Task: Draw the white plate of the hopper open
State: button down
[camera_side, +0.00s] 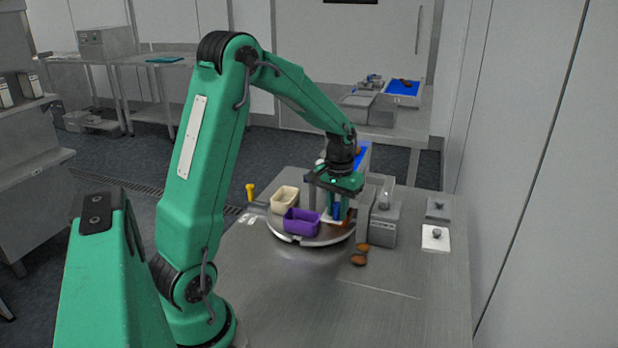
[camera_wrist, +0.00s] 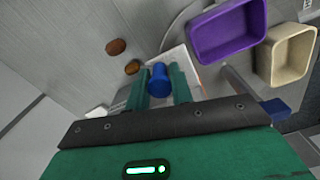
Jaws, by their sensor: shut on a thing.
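My gripper (camera_side: 338,208) is low over the work area, pointing down beside the round steel turntable. In the wrist view its two green fingers (camera_wrist: 159,88) stand on either side of a blue knob (camera_wrist: 158,77) and are shut on it. The white plate (camera_wrist: 187,64) shows as a pale strip beside and beyond the fingers; a small part of it also shows under my gripper in the side view (camera_side: 327,219). The fingers and knob hide much of the plate. I cannot tell how far it is drawn, and the hopper body is not clearly made out.
A purple tray (camera_side: 301,222) and a cream tray (camera_side: 285,200) stand on the turntable (camera_side: 308,240). A grey box-shaped device (camera_side: 384,224) is close right of my gripper. Two brown dates (camera_side: 358,259) lie on the bench in front. The bench's front is clear.

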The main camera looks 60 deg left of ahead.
jog(key=s+d, duration=0.6)
jog(key=shift+r, duration=0.1)
jog(key=c, duration=1.4)
grip_release()
jog(key=shift+o, duration=0.2)
notch_tip(320, 180, up, 8)
jog(key=shift+d, duration=0.1)
